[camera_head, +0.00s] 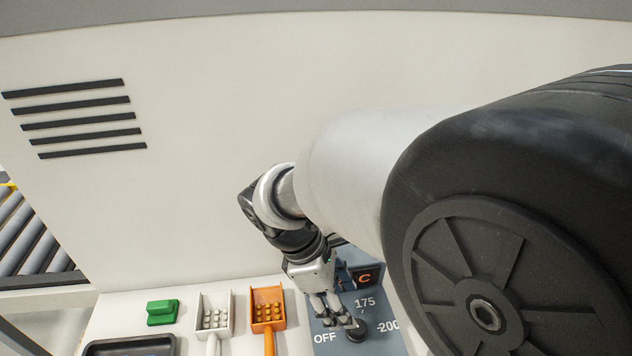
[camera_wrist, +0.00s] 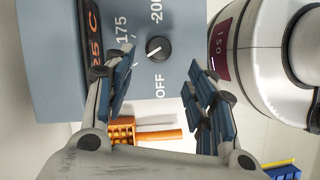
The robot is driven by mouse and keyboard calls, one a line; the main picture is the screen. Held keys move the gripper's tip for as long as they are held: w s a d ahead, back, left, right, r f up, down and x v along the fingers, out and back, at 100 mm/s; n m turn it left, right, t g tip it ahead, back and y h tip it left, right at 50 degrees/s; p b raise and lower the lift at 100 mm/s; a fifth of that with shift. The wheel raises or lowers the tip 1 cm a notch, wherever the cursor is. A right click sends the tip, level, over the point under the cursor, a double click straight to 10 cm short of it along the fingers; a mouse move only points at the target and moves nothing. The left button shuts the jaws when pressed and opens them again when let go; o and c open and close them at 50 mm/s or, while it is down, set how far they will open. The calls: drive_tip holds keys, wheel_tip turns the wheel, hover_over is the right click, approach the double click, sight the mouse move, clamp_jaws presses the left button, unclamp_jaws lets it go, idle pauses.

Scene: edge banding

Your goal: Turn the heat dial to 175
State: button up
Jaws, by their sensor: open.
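The heat dial (camera_head: 356,329) is a round black knob on a blue-grey panel (camera_head: 372,347). It also shows in the wrist view (camera_wrist: 158,48), with a white pointer line on its left part; I cannot tell exactly which mark it points at. The labels around it read OFF, 175 and 200. A small display with orange figures (camera_wrist: 93,38) reads 25 C. My gripper (camera_head: 335,320) is open over the panel, close to the dial. In the wrist view its fingers (camera_wrist: 160,66) stand on either side below the dial, with nothing between them.
Left of the panel are an orange scoop (camera_head: 267,310) and a white scoop (camera_head: 214,315) holding pellets, a green block (camera_head: 162,312) and a dark tray (camera_head: 128,347). A white wall with black slots (camera_head: 75,118) rises behind. My arm covers the right side.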

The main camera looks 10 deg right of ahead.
sight(357, 329)
drive_tip(key=b+x, duration=0.2)
drive_tip(key=x, duration=0.7)
drive_tip(key=shift+b, duration=0.35)
drive_tip(key=shift+c, duration=0.3)
drive_tip(key=c, duration=1)
